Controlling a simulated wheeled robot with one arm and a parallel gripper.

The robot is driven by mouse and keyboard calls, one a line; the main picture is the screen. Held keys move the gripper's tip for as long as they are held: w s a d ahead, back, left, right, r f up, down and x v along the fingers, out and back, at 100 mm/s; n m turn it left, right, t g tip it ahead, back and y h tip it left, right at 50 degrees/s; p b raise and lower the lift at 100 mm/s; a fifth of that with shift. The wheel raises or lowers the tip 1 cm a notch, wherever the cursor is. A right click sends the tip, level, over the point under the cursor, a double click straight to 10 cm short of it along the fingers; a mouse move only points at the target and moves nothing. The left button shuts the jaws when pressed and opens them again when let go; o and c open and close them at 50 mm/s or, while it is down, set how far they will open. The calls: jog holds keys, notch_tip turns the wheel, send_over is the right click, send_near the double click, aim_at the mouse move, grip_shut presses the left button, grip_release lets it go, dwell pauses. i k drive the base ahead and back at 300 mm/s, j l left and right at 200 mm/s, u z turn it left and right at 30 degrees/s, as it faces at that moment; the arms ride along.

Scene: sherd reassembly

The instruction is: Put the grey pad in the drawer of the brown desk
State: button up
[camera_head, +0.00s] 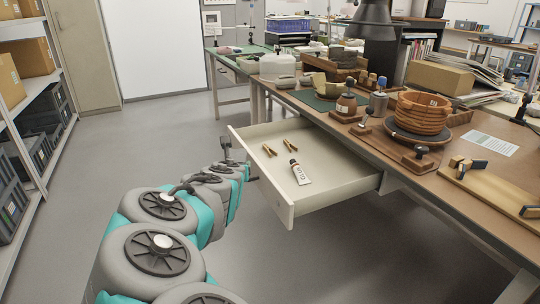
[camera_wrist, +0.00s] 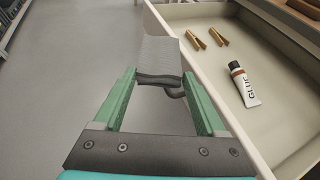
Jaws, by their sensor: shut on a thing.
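The grey pad (camera_wrist: 161,52) shows in the wrist view as a light grey, finely textured piece beyond my fingertips, with a dark curved part at its near end. My gripper (camera_wrist: 160,81) is shut on it by that dark part, between the green fingers. In the head view my gripper (camera_head: 235,166) is outside the drawer, left of its front panel. The drawer (camera_head: 335,182) of the brown desk (camera_head: 455,190) is pulled open. It also shows in the wrist view (camera_wrist: 285,118), right of the pad. I cannot tell whether the pad touches the front panel.
The drawer holds a glue tube (camera_head: 300,173) and two wooden clips (camera_head: 291,145), with bare floor in it around them. A coiled clay pot (camera_head: 415,112), tools and boxes crowd the desktop. Shelves (camera_head: 35,110) stand at the left. Open grey floor lies between.

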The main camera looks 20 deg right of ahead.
aim_at(313, 157)
jog(key=i+j+u, duration=0.1)
jog(key=u, duration=0.3)
jog(key=i+u, duration=0.25)
jog(key=u, duration=0.15)
jog(key=i+u, duration=0.2)
jog(key=u, duration=0.2)
jog(key=i+j, duration=0.1)
jog(key=i, duration=0.25)
jog(key=i+j+z, duration=0.1)
jog(key=z, duration=0.3)
jog(key=i+j+z, duration=0.1)
jog(key=z, duration=0.25)
jog(key=j+z, duration=0.15)
jog(key=z, duration=0.25)
jog(key=i+j+z, duration=0.1)
jog(key=z, duration=0.3)
jog(key=j+z, duration=0.2)
jog(key=z, duration=0.2)
jog(key=k+j+z, duration=0.1)
jog(key=z, duration=0.3)
jog(key=j+z, duration=0.25)
jog(key=z, duration=0.2)
jog(key=k+j+z, duration=0.1)
jog(key=z, duration=0.3)
jog(key=l+z, duration=0.15)
jog(key=l, duration=0.4)
